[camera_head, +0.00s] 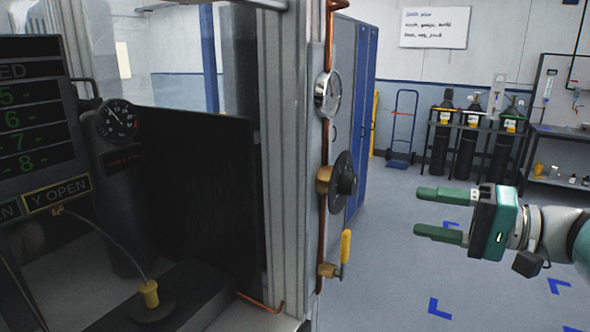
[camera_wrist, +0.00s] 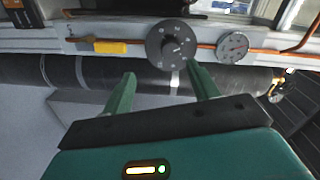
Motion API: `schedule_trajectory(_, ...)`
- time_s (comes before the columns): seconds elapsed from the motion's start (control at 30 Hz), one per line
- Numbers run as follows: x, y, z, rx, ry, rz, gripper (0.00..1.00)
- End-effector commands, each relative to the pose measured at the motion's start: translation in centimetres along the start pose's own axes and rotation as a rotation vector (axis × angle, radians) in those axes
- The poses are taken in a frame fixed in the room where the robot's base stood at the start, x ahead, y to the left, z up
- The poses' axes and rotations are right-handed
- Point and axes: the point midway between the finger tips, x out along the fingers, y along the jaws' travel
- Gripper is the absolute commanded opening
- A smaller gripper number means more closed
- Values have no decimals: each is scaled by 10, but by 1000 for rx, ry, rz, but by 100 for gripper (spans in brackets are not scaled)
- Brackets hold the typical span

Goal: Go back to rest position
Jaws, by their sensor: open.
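My gripper (camera_head: 430,213) is on the right in the head view, level and pointing left, with its two green fingers apart and nothing between them. It hangs in free air to the right of a copper pipe that carries a black round knob (camera_head: 343,180), a gauge (camera_head: 328,94) and a yellow-handled valve (camera_head: 345,247). In the wrist view my gripper (camera_wrist: 163,85) is open and empty. There the knob (camera_wrist: 171,45) shows beyond the fingertips, with the yellow handle (camera_wrist: 111,47) to its left and the gauge (camera_wrist: 233,47) to its right.
A glass-fronted enclosure with a metal frame post (camera_head: 284,150) fills the left. Gas cylinders (camera_head: 475,140) stand in a rack at the back right, near a blue hand truck (camera_head: 403,125). Blue lockers (camera_head: 352,100) stand behind the pipe.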

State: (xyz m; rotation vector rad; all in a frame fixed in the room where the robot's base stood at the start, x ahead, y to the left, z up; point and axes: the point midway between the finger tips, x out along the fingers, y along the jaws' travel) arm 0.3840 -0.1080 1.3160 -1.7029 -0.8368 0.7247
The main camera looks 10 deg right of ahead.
Motion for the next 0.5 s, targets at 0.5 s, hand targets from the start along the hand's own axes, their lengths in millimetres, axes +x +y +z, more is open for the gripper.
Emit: schedule_trajectory(0.5, 61, 136, 178, -208, -293, 947, 59)
